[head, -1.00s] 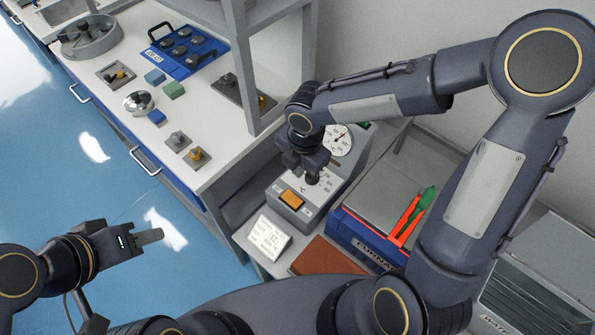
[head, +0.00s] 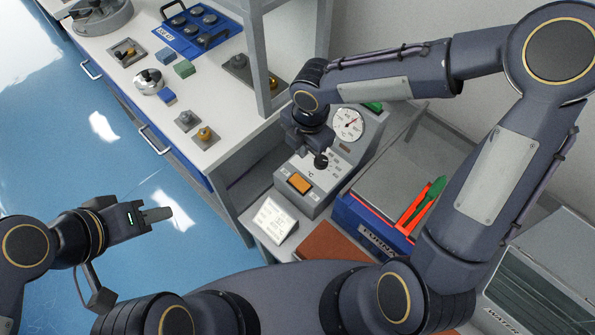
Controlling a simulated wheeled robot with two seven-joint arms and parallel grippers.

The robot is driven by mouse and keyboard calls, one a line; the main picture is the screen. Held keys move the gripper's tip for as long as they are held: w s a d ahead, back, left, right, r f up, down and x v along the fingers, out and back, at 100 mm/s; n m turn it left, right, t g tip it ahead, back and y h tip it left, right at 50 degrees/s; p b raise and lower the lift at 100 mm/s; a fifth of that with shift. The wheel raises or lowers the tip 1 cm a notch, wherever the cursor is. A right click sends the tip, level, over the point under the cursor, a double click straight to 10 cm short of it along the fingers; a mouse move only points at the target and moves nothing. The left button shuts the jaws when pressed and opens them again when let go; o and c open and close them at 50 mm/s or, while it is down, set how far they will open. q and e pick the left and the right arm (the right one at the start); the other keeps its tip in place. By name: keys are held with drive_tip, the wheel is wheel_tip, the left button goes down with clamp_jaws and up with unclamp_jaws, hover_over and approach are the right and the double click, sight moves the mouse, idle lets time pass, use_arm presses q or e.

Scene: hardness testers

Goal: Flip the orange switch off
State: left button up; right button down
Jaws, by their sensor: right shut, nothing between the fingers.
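The orange switch (head: 299,183) sits on the sloped front of a grey control box (head: 318,202) with a round dial gauge (head: 348,124) and a black knob (head: 321,162). My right gripper (head: 310,155) hangs over the box, behind the switch and close to the knob; its fingers are shut and empty. It is apart from the switch, and I cannot tell whether it touches the knob. Which way the switch is tipped is too small to tell. My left gripper (head: 158,214) is out over the blue floor at the left, far from the box, its fingers seen edge-on.
A white display card (head: 274,220) and a brown pad (head: 331,246) lie in front of the box. A blue case (head: 366,228) with red and green-handled tools stands right of it. A shelf post (head: 262,60) rises from the white bench (head: 205,150) at left.

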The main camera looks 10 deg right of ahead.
sight(297, 179)
drive_tip(key=f, duration=0.4)
drive_tip(key=w+f+b, duration=0.1)
drive_tip(key=f, duration=0.4)
drive_tip(key=a+f, duration=0.1)
drive_tip(key=f, duration=0.3)
drive_tip(key=shift+w+f, duration=0.15)
drive_tip(key=shift+f, duration=0.15)
drive_tip(key=shift+f+b, duration=0.25)
drive_tip(key=shift+b, duration=0.2)
drive_tip(key=shift+s+d+r, duration=0.2)
drive_tip(key=shift+s+d, duration=0.25)
drive_tip(key=shift+s, duration=0.15)
